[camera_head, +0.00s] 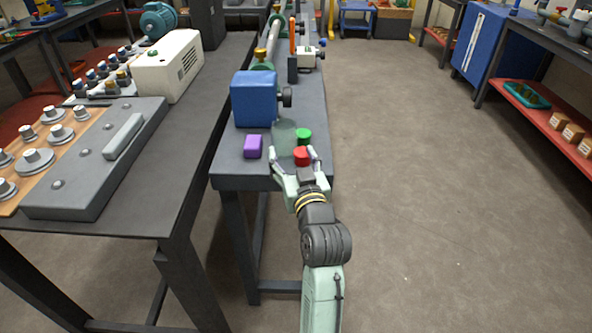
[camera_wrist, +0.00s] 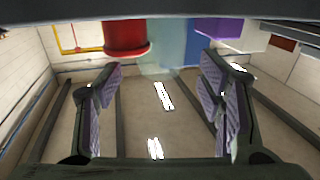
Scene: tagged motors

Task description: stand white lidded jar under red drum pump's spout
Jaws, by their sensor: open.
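My gripper (camera_head: 297,162) is open at the near end of the narrow bench, with nothing between its fingers in the wrist view (camera_wrist: 162,88). A red lidded cylinder (camera_head: 301,156) shows close to the fingertips in the head view. In the wrist view the red cylinder (camera_wrist: 125,36) is beyond the fingers, at upper left; that view looks upside down. A pale see-through vessel (camera_head: 284,137) stands just behind it, beside a green-topped item (camera_head: 304,136). I cannot clearly pick out a white lidded jar or a red drum pump with a spout.
A purple block (camera_head: 253,146) and a blue box (camera_head: 254,99) stand on the narrow bench (camera_head: 238,178), left of my gripper. Farther back are an orange upright piece (camera_head: 292,40) and a small white unit (camera_head: 308,57). The floor to the right (camera_head: 420,180) is clear.

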